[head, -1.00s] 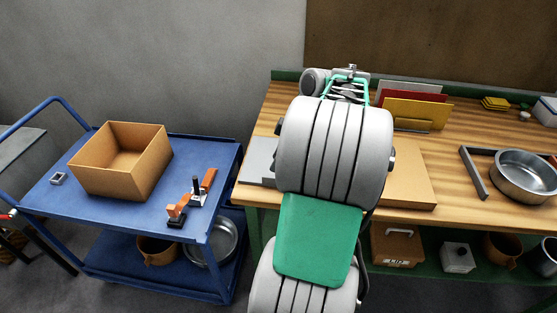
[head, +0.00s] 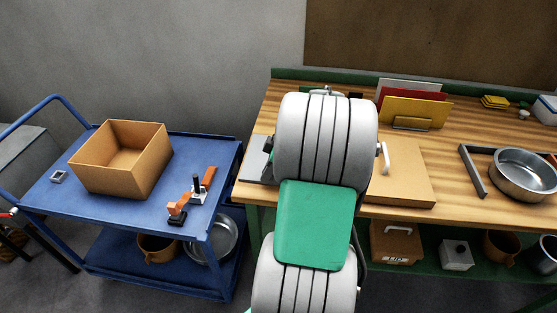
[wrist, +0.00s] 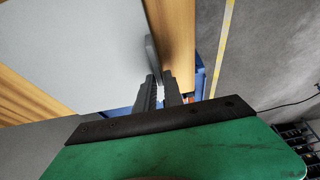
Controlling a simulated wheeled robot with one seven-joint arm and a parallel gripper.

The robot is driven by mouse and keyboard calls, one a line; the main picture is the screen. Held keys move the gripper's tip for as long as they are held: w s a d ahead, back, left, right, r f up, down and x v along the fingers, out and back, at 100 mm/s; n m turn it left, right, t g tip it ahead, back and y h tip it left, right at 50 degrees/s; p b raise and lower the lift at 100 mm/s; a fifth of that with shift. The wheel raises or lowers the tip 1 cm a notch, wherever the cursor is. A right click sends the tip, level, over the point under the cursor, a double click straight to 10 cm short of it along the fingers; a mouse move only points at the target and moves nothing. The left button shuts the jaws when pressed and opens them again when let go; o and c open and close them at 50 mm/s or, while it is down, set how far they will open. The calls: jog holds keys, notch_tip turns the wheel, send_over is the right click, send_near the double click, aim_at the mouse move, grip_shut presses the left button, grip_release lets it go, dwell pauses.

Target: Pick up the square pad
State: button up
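A flat light-grey square pad (head: 255,158) lies on the left end of the wooden workbench, partly hidden behind my arm in the head view. In the wrist view a broad pale-grey surface, seemingly the pad (wrist: 85,45), fills the upper left. Its right edge runs down toward my gripper (wrist: 160,92). The two dark fingers sit close to that edge, with a narrow gap between them. I cannot tell whether they touch the pad. My gripper is hidden behind my arm in the head view.
The workbench (head: 300,100) holds a tan board (head: 405,180), upright coloured panels (head: 415,112) and a metal pan (head: 522,175). Left of it stands a blue trolley (head: 100,205) with an open cardboard box (head: 120,158) and a small orange-and-black tool (head: 190,197). Floor shows between them.

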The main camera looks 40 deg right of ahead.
grip_shut()
dwell(0.3)
